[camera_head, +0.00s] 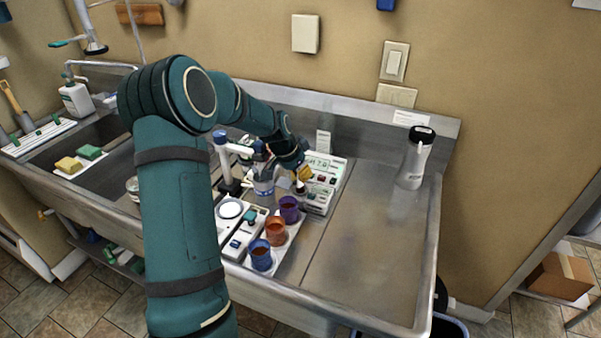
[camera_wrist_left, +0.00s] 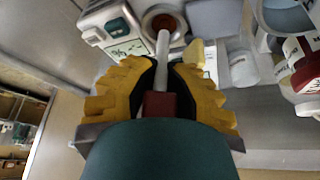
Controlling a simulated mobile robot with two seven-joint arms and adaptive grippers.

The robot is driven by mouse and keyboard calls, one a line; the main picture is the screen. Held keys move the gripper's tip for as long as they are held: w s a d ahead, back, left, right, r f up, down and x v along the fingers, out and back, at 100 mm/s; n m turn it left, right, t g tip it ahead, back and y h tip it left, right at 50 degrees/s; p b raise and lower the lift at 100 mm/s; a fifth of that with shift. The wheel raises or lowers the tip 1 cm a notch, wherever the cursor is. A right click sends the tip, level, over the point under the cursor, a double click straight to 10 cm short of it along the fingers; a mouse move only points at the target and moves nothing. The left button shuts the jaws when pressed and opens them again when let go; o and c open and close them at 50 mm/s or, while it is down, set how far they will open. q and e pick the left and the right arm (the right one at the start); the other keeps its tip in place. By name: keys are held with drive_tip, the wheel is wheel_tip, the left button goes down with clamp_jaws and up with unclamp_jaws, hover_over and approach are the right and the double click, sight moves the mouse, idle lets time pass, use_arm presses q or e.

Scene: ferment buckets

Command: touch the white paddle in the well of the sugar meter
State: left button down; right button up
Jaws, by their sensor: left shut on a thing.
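The sugar meter (camera_head: 325,185) is a pale box with a green-lit display and buttons, on the steel counter. In the left wrist view, its round well (camera_wrist_left: 163,20) has a brownish-orange inside. My left gripper (camera_head: 303,172) is beside and above the meter. Its yellow fingers (camera_wrist_left: 159,100) are shut on the red-brown grip of the white paddle (camera_wrist_left: 162,58). The paddle's white shaft points toward the well, and its far end overlaps the well's opening in the picture. I cannot tell whether the tip touches inside. My right gripper is not in view.
Purple (camera_head: 289,209), orange (camera_head: 276,231) and blue (camera_head: 261,255) cups stand in a row left of and in front of the meter. A scale (camera_head: 230,210) is to their left. A black-capped bottle (camera_head: 415,158) stands far right. The counter between is clear.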

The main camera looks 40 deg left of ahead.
use_arm(q)
drive_tip(key=shift+r+p, duration=1.45)
drive_tip(key=shift+r, duration=1.5)
